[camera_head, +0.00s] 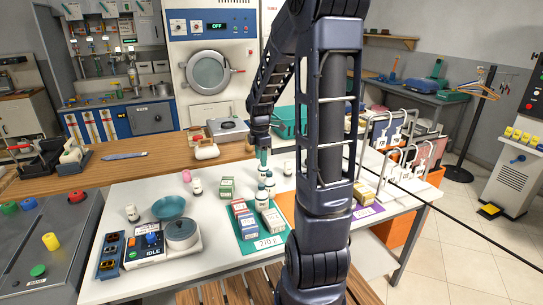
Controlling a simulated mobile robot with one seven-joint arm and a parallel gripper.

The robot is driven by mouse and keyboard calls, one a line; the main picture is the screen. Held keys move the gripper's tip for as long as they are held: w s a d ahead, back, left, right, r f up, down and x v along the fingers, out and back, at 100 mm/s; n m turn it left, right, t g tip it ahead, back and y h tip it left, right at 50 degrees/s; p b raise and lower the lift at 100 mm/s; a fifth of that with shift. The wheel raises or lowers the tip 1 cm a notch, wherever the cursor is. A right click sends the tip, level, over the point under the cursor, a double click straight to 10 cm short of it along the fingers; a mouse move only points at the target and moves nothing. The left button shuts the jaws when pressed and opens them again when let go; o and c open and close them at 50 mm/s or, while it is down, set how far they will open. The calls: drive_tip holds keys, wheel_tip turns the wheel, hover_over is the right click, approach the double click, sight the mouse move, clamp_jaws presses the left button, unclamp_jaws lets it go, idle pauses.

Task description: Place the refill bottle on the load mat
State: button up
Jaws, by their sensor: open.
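My gripper (263,152) is small in the picture, at the end of my dark arm, just above a cluster of white bottles. Its jaws are open, with a teal shape at the tips that I cannot make out. Three white bottles with dark teal caps (262,197) stand close together below it, at the back of a teal mat (248,245). Another small white bottle (287,169) stands to their right and one (197,187) to their left. I cannot tell which is the refill bottle. The teal mat bears several boxes and a "270 g" label; I cannot confirm it is the load mat.
A pot on an "IDLE" device (182,235) and a teal bowl (169,207) stand at the table's left. An orange mat (287,207) lies right of the teal mat, partly behind my arm. A purple mat (368,211) lies farther right.

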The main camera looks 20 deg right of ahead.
drive_tip(key=s+a+r+m+t, duration=0.1)
drive_tip(key=s+r+m+t, duration=0.1)
drive_tip(key=s+r+m, duration=0.5)
drive_tip(key=s+a+r+m+t, duration=0.1)
drive_tip(key=s+r+m+t, duration=0.1)
drive_tip(key=s+r+m, duration=0.5)
drive_tip(key=shift+s+m, duration=2.1)
drive_tip(key=shift+s, duration=2.25)
